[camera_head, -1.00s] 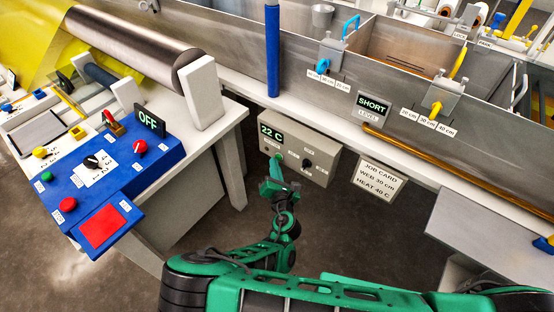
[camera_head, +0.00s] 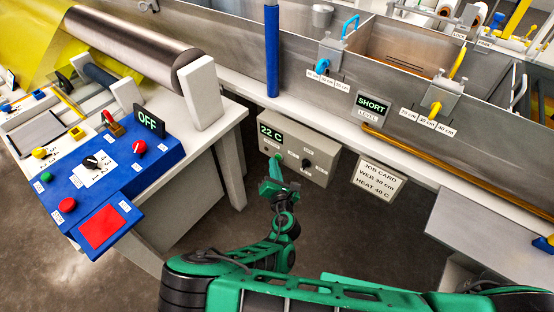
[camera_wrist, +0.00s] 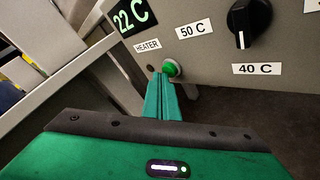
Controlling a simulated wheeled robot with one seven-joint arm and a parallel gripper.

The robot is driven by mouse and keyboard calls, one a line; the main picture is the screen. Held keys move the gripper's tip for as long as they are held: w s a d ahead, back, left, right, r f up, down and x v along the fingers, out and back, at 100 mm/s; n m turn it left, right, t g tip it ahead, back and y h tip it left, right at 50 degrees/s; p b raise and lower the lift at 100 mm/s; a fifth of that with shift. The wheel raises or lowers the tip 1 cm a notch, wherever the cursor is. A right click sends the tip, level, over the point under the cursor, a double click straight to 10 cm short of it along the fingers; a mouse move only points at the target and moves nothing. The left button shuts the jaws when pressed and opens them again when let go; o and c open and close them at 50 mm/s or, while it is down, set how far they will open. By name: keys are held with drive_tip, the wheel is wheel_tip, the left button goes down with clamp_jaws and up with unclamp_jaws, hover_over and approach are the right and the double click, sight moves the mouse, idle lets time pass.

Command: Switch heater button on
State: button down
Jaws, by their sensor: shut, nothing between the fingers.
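The heater box (camera_head: 318,152) is a grey panel under the bath's front edge, with a green "22 C" display (camera_head: 271,134) and a black knob (camera_head: 306,163). In the wrist view the green heater button (camera_wrist: 172,68) sits below the "HEATER" label (camera_wrist: 147,46). My gripper (camera_wrist: 164,78) is shut and empty, its green fingertips at the button's left edge and partly over it. I cannot tell whether they touch it. In the head view my gripper (camera_head: 276,162) is in front of the box's left part and hides the button.
A job card (camera_head: 378,181) hangs right of the box and reads web 30 cm, heat 40 C. Labels "50 C" (camera_wrist: 194,30) and "40 C" (camera_wrist: 256,69) surround the knob.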

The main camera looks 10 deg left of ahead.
drive_tip(key=shift+w, duration=0.1)
idle(0.6)
drive_tip(key=shift+w+d+r, duration=0.1)
drive_tip(key=shift+w+d, duration=0.15)
drive_tip(key=shift+w, duration=0.1)
drive_tip(key=shift+s+a+r, duration=0.1)
drive_tip(key=shift+s, duration=0.3)
drive_tip(key=s+a, duration=0.2)
drive_tip(key=s, duration=0.3)
drive_tip(key=shift+s+a, duration=0.25)
drive_tip(key=shift+s, duration=0.05)
idle(0.5)
idle(0.3)
